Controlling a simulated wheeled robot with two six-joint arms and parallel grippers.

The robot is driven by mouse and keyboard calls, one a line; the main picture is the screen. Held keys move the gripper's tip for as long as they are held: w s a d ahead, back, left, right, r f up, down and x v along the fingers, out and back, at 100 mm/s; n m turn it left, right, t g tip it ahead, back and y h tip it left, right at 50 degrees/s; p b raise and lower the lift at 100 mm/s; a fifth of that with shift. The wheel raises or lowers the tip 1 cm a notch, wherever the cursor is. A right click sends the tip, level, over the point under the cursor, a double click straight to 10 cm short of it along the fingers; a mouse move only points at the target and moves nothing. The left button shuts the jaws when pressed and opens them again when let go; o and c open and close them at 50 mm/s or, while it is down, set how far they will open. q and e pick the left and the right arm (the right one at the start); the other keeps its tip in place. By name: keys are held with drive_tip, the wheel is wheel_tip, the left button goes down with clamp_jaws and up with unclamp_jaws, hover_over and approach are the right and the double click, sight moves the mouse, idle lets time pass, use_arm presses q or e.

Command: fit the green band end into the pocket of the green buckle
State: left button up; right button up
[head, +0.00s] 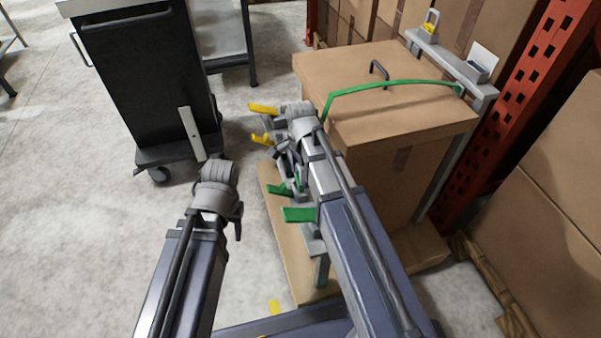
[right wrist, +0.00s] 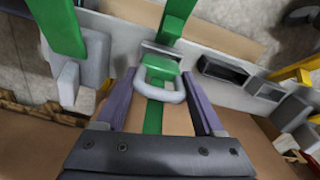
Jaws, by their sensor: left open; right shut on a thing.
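A green band (head: 390,83) runs over the top of the large carton. In the right wrist view, its green end (right wrist: 154,116) with a pale grey loop lies between the purple fingers of my right gripper (right wrist: 160,80). That gripper is shut on the band end. A grey slotted block with a green part (right wrist: 175,20) lies just beyond the loop, apparently the green buckle; how far the end sits in its pocket I cannot tell. In the head view, my right wrist hides this spot. My left gripper (head: 218,172) is open and empty, left of the carton; its fingers barely show.
The carton (head: 400,125) stands on a pallet. Yellow parts (head: 263,108) and green tabs (head: 298,214) stick out beside my right arm. A dark slotted block (right wrist: 225,72) is right of the buckle. A black cart (head: 150,80) stands at left, with open floor before it.

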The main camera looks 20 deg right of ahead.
sight(300, 167)
drive_tip(key=shift+f+b, duration=1.25)
drive_tip(key=shift+f, duration=0.25)
drive_tip(key=o, duration=1.4)
drive_tip(key=shift+r, duration=0.1)
wheel_tip(300, 167, up, 8)
drive_tip(key=p, duration=0.8)
drive_tip(key=shift+f, duration=0.2)
